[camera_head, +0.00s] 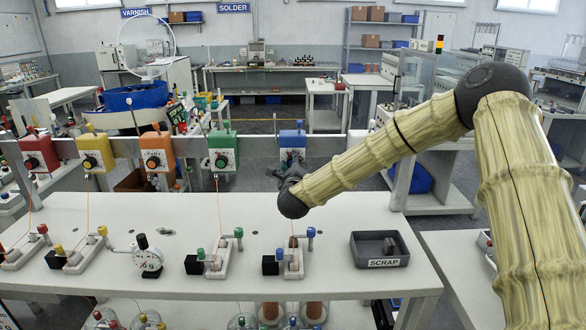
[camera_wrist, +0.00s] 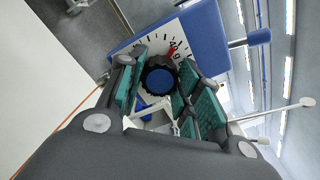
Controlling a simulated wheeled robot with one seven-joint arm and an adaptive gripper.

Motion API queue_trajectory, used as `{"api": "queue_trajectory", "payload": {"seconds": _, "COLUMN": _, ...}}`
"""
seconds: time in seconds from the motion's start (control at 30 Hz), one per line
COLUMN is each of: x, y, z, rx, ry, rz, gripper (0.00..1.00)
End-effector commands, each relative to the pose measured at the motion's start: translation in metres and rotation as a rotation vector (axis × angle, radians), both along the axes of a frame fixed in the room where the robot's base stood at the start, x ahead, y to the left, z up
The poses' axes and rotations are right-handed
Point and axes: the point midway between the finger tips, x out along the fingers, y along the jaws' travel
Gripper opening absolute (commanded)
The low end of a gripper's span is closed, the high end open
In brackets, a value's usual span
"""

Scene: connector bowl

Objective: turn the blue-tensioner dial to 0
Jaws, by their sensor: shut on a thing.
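The blue tensioner (camera_head: 292,138) is a blue box on the rail behind the bench, right of the green one. In the wrist view the blue tensioner (camera_wrist: 205,35) shows a white scale and a dark round dial (camera_wrist: 160,82) with a blue centre. A red pointer mark (camera_wrist: 171,52) stands beside the scale near a number that looks like 40; the exact reading is unclear. My gripper (camera_wrist: 158,76) has its teal-padded fingers on both sides of the dial, shut on it. In the head view my gripper (camera_head: 289,176) is at the tensioner's front and hides its dial.
Red (camera_head: 40,153), yellow (camera_head: 96,152), orange (camera_head: 157,150) and green (camera_head: 223,152) tensioners line the rail to the left. The white bench (camera_head: 330,225) holds several coloured-lever fixtures, a white gauge (camera_head: 148,260) and a dark scrap tray (camera_head: 384,263). The bench's middle back is clear.

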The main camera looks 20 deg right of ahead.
Motion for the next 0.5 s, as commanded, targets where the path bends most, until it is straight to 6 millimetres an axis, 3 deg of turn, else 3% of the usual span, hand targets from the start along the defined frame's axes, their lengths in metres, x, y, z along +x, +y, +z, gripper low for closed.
{"api": "queue_trajectory", "payload": {"seconds": 0.5, "x": 0.0004, "y": 0.0011, "z": -0.0028, "rx": -0.449, "ry": 0.125, "rz": 0.001, "gripper": 0.10}}
